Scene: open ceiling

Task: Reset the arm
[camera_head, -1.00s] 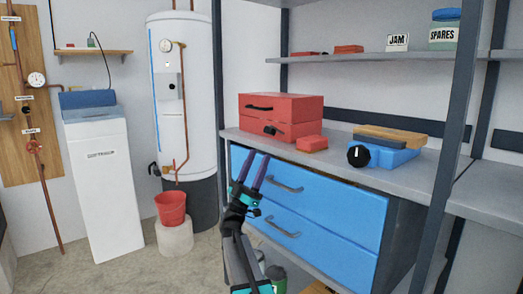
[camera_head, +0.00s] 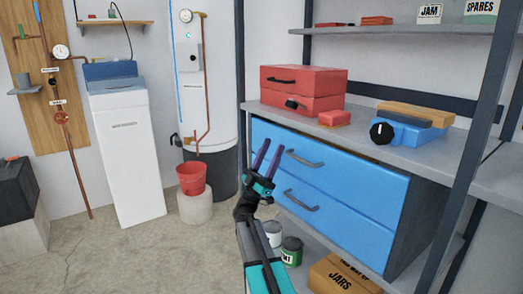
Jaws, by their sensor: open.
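My gripper (camera_head: 267,158) is in the middle of the head view, at the end of my raised dark and teal arm. Its two purple fingers are spread apart with nothing between them. The fingers show in front of the left part of the blue drawer unit (camera_head: 352,203), left of the upper drawer's handle (camera_head: 304,159). I cannot tell whether they touch the drawer front. Both blue drawers look closed.
A red toolbox (camera_head: 302,90), a small red box (camera_head: 334,118) and a blue case (camera_head: 412,133) with a black knob (camera_head: 381,133) sit on the bench. Cans (camera_head: 291,251) and a cardboard box (camera_head: 342,274) are below. A red bucket (camera_head: 191,178) stands left.

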